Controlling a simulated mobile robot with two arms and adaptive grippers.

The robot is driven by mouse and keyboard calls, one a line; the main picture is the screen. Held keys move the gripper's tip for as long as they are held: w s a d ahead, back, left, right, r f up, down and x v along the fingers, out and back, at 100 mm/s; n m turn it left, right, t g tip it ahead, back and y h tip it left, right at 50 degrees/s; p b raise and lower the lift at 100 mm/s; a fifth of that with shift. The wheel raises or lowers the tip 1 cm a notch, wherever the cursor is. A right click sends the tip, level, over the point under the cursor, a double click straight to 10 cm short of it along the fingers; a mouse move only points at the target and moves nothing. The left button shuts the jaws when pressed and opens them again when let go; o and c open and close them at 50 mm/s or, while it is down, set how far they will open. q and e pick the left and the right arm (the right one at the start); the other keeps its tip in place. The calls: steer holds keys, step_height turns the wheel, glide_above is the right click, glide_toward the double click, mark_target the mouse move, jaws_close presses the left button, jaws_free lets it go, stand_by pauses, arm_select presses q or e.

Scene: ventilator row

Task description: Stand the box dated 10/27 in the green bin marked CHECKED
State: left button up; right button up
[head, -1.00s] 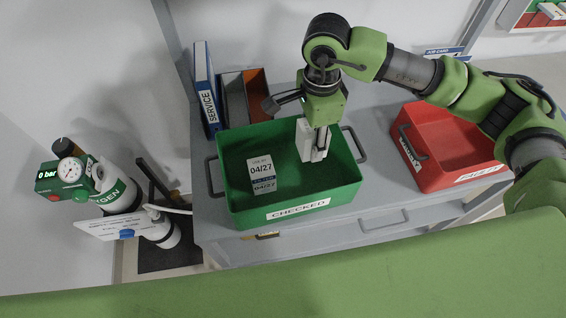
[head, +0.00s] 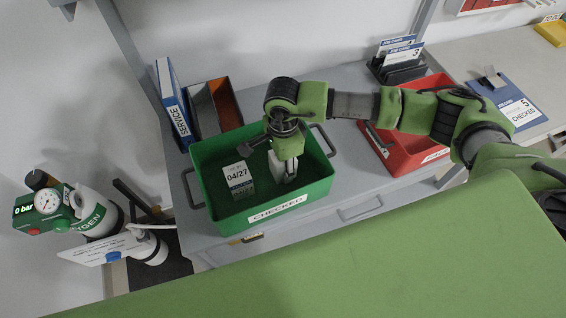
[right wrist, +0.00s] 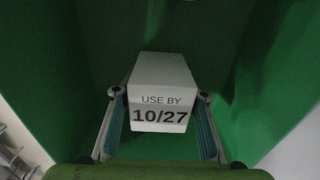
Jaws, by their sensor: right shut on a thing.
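The white box dated 10/27 (right wrist: 160,95) is between the fingers of my right gripper (right wrist: 160,120), which is shut on it. Its label "USE BY 10/27" faces the right wrist camera. In the head view my right gripper (head: 284,165) points down inside the green bin marked CHECKED (head: 278,210), and the box (head: 276,168) shows partly behind it. I cannot tell whether the box touches the bin floor. Another white box dated 04/27 (head: 238,180) stands in the bin to the left. My left gripper is not in view.
A red bin (head: 400,160) stands to the right, partly behind my right arm. A blue SERVICE binder (head: 172,97) and a grey holder (head: 213,107) stand behind the green bin. An oxygen cylinder (head: 95,215) with a gauge is at left.

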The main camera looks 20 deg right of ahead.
steer(key=shift+f+b, duration=0.2)
steer(key=shift+b, duration=0.1)
steer(key=o, duration=1.1)
steer(key=shift+r, duration=0.1)
